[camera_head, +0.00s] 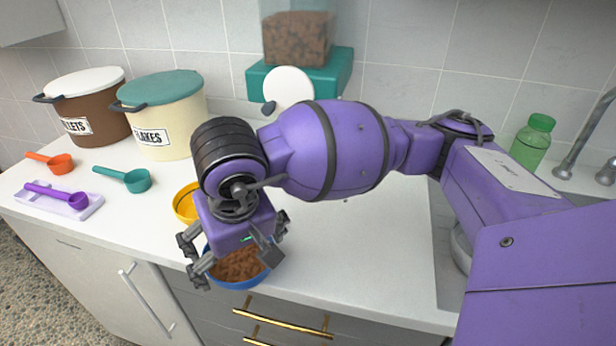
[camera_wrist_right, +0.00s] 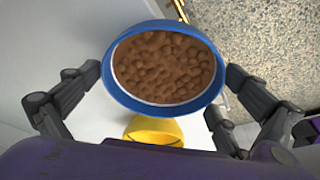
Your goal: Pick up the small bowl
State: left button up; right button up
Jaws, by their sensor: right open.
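A blue bowl (camera_head: 236,284) full of brown pellets sits near the front edge of the white counter. A yellow bowl (camera_head: 184,204) stands behind it to the left, partly hidden by my arm. My right gripper (camera_head: 235,262) is open and points down over the blue bowl. In the right wrist view, the blue bowl (camera_wrist_right: 165,105) shows between the spread fingers (camera_wrist_right: 163,80), with no clear contact. The yellow bowl (camera_wrist_right: 152,134) shows below it there, looking smaller. My left gripper is out of view.
Orange (camera_head: 52,162), teal (camera_head: 128,179) and purple scoops (camera_head: 62,197) lie at the left, the purple one on a tray (camera_head: 88,208). Two lidded bins (camera_head: 165,115) and a teal dispenser (camera_head: 330,80) stand behind. A green bottle (camera_head: 531,145) and sink are at the right.

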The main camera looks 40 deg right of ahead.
jog(key=c, duration=0.9)
jog(key=shift+r, duration=0.2)
